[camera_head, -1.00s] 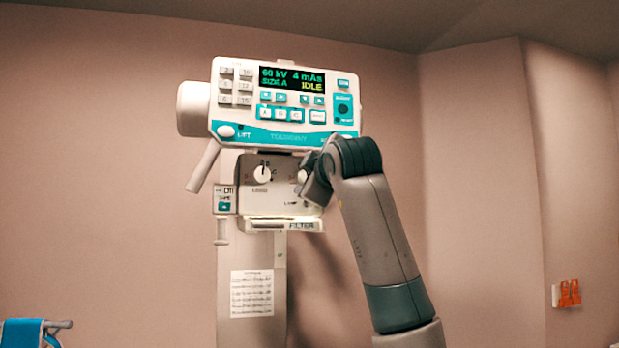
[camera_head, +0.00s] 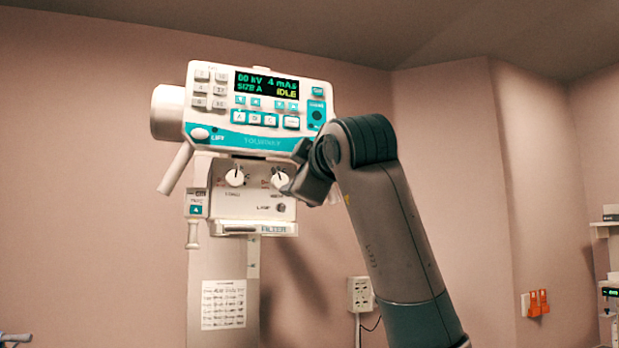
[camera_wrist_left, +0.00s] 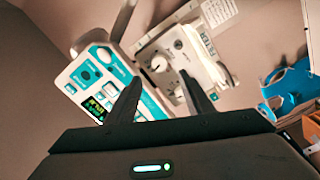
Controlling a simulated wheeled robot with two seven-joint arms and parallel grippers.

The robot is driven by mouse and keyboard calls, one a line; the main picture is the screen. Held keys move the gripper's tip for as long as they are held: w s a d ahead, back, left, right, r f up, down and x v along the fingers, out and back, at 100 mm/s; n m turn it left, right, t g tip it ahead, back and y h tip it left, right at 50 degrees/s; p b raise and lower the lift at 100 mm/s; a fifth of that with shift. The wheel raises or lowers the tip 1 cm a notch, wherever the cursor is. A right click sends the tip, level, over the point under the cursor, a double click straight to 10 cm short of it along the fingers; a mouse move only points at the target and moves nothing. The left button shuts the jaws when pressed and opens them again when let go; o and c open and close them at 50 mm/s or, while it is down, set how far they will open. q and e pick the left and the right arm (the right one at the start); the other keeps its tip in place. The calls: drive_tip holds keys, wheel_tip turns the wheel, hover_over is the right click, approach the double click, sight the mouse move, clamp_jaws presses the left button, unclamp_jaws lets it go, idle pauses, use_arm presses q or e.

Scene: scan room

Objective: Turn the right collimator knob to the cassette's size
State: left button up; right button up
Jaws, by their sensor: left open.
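The right collimator knob (camera_head: 280,178) is a white dial with a dark pointer line, on the pale collimator panel (camera_head: 240,205) under the console. The left knob (camera_head: 236,176) sits beside it. My left gripper (camera_head: 303,185) is just right of the right knob and partly overlaps its edge. In the left wrist view my left gripper (camera_wrist_left: 160,80) is open and empty, with the right knob (camera_wrist_left: 158,65) showing between and beyond its fingertips. I cannot tell contact. The console display (camera_head: 266,85) reads SIZE A and IDLE. No cassette is recognisable. My right gripper is out of view.
The console (camera_head: 200,115) overhangs the knobs closely. A FILTER slot (camera_head: 272,229) lies below, and a hand switch (camera_head: 194,215) hangs at left.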

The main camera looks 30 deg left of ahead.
use_arm(q)
drive_tip(key=b+v, duration=0.1)
drive_tip(key=v, duration=0.5)
drive_tip(key=shift+s+d, duration=0.2)
drive_tip(key=shift+s, duration=0.05)
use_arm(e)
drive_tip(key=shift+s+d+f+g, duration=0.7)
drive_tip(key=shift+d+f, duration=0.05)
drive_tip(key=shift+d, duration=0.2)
use_arm(q)
drive_tip(key=shift+f, duration=0.1)
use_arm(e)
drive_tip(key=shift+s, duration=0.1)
